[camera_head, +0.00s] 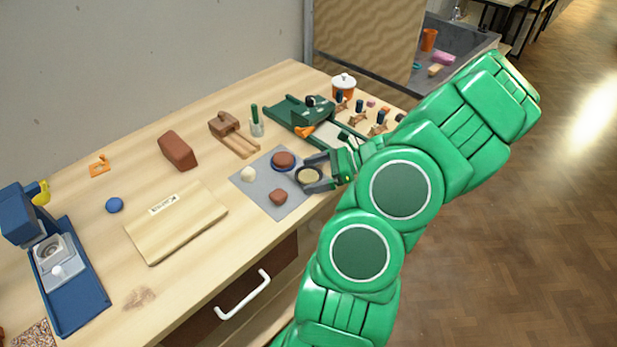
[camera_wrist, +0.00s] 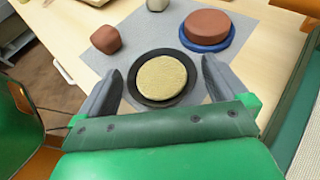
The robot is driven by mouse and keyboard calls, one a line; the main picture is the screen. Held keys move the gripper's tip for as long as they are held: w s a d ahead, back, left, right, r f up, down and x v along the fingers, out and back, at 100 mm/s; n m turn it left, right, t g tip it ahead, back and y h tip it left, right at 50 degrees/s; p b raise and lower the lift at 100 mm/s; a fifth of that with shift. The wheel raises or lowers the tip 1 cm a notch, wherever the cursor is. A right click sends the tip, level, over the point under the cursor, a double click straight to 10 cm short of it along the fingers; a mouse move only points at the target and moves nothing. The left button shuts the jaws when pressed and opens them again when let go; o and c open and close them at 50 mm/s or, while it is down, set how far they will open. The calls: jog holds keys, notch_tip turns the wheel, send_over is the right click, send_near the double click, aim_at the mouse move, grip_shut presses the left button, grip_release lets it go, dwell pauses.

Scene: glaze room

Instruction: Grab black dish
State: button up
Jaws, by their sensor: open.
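The black dish (camera_wrist: 140,94) is round and holds a pale tan disc (camera_wrist: 162,78). It lies on the grey mat (camera_wrist: 245,30), near the mat's edge. In the head view the dish (camera_head: 297,175) shows at the tip of my gripper (camera_head: 312,174), partly covered by the fingers. In the wrist view my gripper (camera_wrist: 158,88) is open, with one dark finger on each side of the dish. I cannot tell whether the fingers touch its rim.
A blue dish (camera_wrist: 207,47) with a red-brown disc (camera_wrist: 207,24) sits close to the right finger. A red-brown lump (camera_wrist: 106,39) and a cream lump (camera_head: 248,174) are also on the mat. A green device (camera_head: 300,112) stands behind. A wooden board (camera_head: 176,222) lies left.

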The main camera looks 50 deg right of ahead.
aim_at(314, 175)
jog(key=c, duration=1)
jog(key=shift+r, duration=0.6)
notch_tip(314, 175, up, 2)
jog(key=s+a+r, duration=0.9)
jog(key=s, duration=0.1)
jog(key=shift+s+r, duration=0.4)
